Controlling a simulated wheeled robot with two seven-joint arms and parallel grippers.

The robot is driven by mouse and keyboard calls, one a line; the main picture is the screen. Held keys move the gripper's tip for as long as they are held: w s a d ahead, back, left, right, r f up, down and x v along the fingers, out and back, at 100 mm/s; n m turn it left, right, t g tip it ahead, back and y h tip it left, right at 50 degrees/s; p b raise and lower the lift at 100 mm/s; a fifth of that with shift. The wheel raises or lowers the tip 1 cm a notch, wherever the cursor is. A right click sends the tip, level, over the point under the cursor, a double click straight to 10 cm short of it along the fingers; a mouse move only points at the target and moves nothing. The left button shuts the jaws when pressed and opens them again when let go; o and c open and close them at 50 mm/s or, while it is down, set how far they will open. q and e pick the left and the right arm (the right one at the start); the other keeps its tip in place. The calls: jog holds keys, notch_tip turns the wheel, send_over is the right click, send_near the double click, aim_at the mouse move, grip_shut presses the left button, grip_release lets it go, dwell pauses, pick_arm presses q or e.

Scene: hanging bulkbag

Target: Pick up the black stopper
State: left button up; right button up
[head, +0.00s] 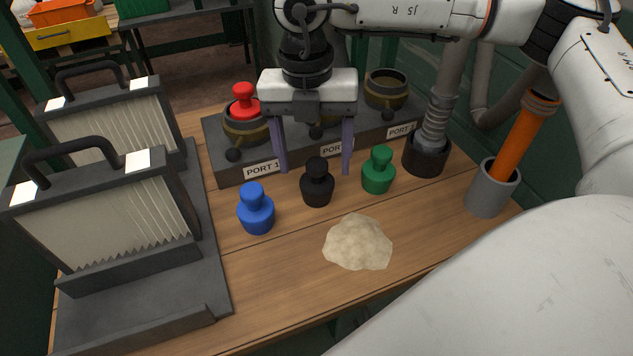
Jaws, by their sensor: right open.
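The black stopper (317,184) stands upright on the wooden table, between the blue stopper (256,209) and the green stopper (379,170). My right gripper (315,172) points down over it, open, with one finger to each side of the stopper in the picture. The fingers look apart from the stopper; how far they are in front of or behind it is hard to tell. My left gripper is not in view.
A grey block with ports (232,171) stands behind, with a red stopper (244,101) in its left port. A powder heap (358,243) lies in front. Filter panels (110,222) stand at left. A grey cup (492,190) with an orange handle and a dark hose end (426,158) stand right.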

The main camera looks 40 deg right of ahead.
aim_at(317, 181)
notch_tip(317, 181, down, 4)
jog(key=shift+s+d+r, duration=0.1)
jog(key=shift+d+r, duration=0.05)
jog(key=shift+f, duration=0.2)
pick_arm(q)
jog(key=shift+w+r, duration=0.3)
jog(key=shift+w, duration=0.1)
